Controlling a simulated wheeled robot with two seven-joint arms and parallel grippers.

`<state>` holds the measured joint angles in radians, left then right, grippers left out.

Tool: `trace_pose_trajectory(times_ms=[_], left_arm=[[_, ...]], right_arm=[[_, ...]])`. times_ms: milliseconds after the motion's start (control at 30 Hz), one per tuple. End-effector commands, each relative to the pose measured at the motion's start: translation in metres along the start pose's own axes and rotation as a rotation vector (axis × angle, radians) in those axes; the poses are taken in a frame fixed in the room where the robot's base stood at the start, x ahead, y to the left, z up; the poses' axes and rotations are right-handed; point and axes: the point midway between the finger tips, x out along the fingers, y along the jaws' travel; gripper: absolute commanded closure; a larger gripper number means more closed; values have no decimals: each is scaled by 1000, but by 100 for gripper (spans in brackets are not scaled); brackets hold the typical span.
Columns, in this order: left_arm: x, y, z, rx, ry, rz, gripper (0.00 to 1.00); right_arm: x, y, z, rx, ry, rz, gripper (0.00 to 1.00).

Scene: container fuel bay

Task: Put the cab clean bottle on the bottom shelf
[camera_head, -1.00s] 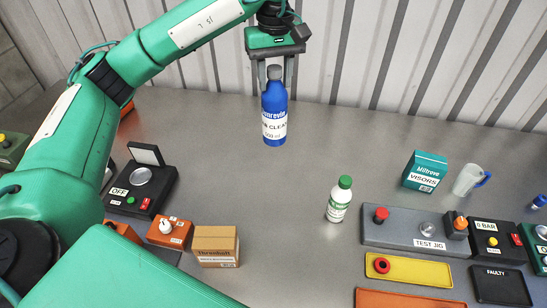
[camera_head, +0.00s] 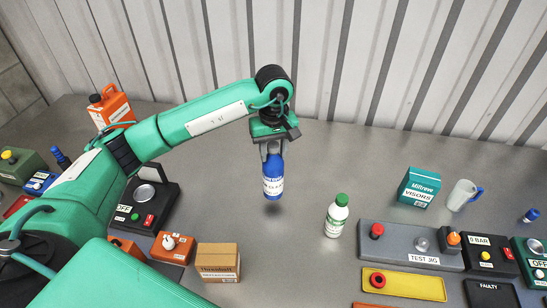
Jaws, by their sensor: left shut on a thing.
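The cab clean bottle (camera_head: 272,180) is blue with a white label and hangs upright at the middle of the head view. My left gripper (camera_head: 272,150) points down and is shut on the bottle's top, hiding most of its cap. A dark shadow lies under the bottle, so it seems to be a little above the bench. My right gripper is not in view. No shelf shows in this view.
A white bottle with a green cap (camera_head: 337,216) stands to the right on the grey bench. A cardboard box (camera_head: 218,264), a teal visors box (camera_head: 418,188), a clear jug (camera_head: 463,195) and a test jig (camera_head: 400,247) stand around. The bench behind the white bottle is clear.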

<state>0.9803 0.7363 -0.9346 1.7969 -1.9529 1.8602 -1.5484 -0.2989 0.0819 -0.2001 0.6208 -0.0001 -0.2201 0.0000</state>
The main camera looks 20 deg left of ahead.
Motion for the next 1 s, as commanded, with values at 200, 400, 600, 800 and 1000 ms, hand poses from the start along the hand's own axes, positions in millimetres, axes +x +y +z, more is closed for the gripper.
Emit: trace_pose_trajectory(times_ms=[200,400,600,800,1000], left_arm=[[10,0,0,0,1,2,100],[34,0,0,0,-2,1,100],[43,1,0,0,2,3,100],[44,0,0,1,0,1,42],[44,0,0,1,0,1,38]], right_arm=[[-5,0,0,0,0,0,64],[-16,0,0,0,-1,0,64],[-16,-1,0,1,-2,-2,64],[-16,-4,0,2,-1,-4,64],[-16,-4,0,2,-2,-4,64]])
